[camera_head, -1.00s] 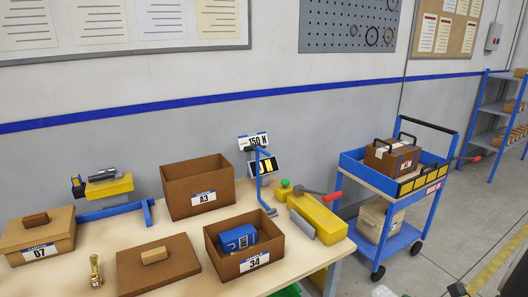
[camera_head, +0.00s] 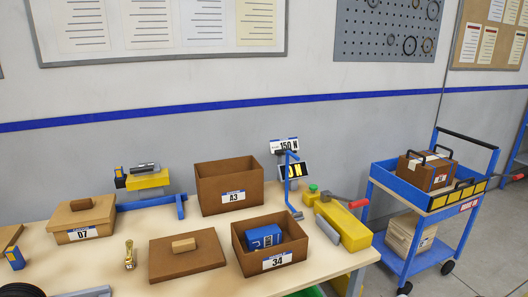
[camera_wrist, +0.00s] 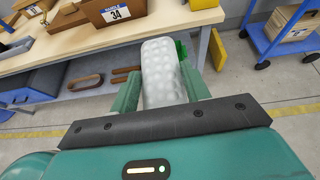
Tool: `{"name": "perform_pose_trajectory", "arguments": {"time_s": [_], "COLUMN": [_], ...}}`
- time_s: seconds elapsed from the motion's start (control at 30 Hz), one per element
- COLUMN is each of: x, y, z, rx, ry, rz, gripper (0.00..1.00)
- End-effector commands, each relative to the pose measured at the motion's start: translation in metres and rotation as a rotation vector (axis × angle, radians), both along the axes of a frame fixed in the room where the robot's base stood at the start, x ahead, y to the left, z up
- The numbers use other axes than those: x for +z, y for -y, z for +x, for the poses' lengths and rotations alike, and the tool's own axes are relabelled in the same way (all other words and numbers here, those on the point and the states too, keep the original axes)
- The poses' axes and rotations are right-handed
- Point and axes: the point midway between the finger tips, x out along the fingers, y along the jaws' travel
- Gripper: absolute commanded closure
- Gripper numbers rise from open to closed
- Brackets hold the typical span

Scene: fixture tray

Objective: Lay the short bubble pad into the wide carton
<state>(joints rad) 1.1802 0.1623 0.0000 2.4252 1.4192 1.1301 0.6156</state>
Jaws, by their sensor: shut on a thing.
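My gripper (camera_wrist: 160,88) shows in the wrist view, its two green fingers shut on the bubble pad (camera_wrist: 163,72). The pad is a pale, translucent, bumpy piece standing out beyond the fingers, in front of the table's edge. Two open brown cartons stand on the table in the head view. The low carton marked 34 (camera_head: 252,267) has a blue device (camera_head: 263,237) inside. The taller carton marked A3 (camera_head: 215,200) stands behind it, its floor hidden. I cannot tell by label which is the wide one. Carton 34 also shows in the wrist view (camera_wrist: 100,12).
A loose brown lid (camera_head: 170,262) lies left of carton 34. A lidded carton marked D7 (camera_head: 105,230) stands further left. A yellow tool with a red handle (camera_head: 350,228) is at right. A blue cart (camera_head: 412,215) stands on the floor beyond the table.

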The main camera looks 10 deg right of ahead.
Motion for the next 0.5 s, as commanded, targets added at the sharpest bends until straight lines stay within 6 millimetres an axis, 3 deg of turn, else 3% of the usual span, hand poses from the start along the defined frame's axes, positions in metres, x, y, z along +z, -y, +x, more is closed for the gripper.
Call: {"name": "perform_pose_trajectory", "arguments": {"time_s": [0.27,0.5], "x": [0.003,0.004], "y": [-0.03,-0.086], "z": [0.071,0.143], "rx": [0.008,0.01], "ry": [0.0,-0.001], "rz": [0.0,0.003], "gripper": [0.75,0.75]}}
